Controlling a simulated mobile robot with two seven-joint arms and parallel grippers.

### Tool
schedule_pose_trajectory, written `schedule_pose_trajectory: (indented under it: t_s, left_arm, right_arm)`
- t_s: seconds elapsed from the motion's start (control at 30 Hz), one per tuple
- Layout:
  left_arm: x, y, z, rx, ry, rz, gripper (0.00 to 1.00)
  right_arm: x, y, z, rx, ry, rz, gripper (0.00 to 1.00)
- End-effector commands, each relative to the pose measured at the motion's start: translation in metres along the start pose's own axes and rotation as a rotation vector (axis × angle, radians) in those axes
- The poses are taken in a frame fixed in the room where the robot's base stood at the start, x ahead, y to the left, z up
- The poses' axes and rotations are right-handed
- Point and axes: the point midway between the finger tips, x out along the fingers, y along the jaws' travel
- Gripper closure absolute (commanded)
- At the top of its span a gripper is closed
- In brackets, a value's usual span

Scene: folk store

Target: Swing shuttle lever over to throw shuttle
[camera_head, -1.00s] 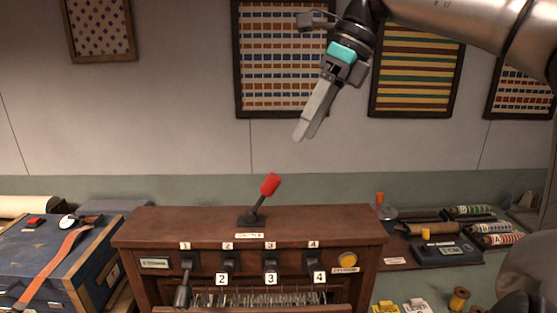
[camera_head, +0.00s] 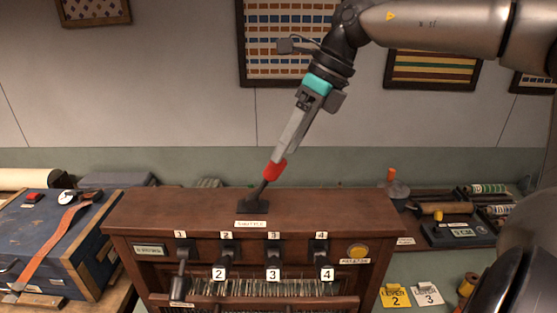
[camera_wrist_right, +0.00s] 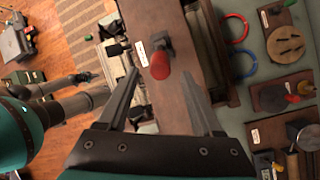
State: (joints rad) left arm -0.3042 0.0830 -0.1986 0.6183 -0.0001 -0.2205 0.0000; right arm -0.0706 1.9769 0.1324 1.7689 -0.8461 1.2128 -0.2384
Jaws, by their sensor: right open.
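The shuttle lever has a red knob (camera_head: 275,170) on a dark shaft rising from a black base (camera_head: 251,204) on top of the wooden loom cabinet (camera_head: 330,209). It leans to the right in the head view. My right gripper (camera_head: 279,156) reaches down from the upper right, with its fingertips at the top of the knob. In the right wrist view, the open fingers (camera_wrist_right: 160,75) lie on either side of the red knob (camera_wrist_right: 160,66), with a visible gap on both sides. The jaws are not closed on it. My left gripper is not seen in the head view.
Below the lever, the cabinet front has numbered levers (camera_head: 273,250) and a yellow round button (camera_head: 357,252). A blue chest (camera_head: 45,235) stands at the left. Spools, tools and numbered tags (camera_head: 427,293) lie at the right. The cabinet top beside the lever is clear.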

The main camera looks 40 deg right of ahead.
Motion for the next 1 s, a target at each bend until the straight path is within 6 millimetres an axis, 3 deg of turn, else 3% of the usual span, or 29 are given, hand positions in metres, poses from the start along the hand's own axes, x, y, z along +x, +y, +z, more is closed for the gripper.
schedule_pose_trajectory:
  t_s: [0.1,0.3,0.73,1.0]
  left_arm:
    - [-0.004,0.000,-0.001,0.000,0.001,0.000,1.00]
    - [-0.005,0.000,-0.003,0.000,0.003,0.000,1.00]
    - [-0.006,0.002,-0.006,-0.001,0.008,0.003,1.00]
    - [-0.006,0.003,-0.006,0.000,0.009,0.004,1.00]
  right_arm:
    - [0.020,0.001,-0.001,0.000,0.003,0.002,0.33]
    - [0.038,0.000,0.000,0.000,0.001,-0.001,0.33]
    - [0.044,0.000,0.001,0.000,-0.001,-0.001,0.33]
    - [0.044,0.000,0.000,0.000,-0.001,-0.001,0.63]
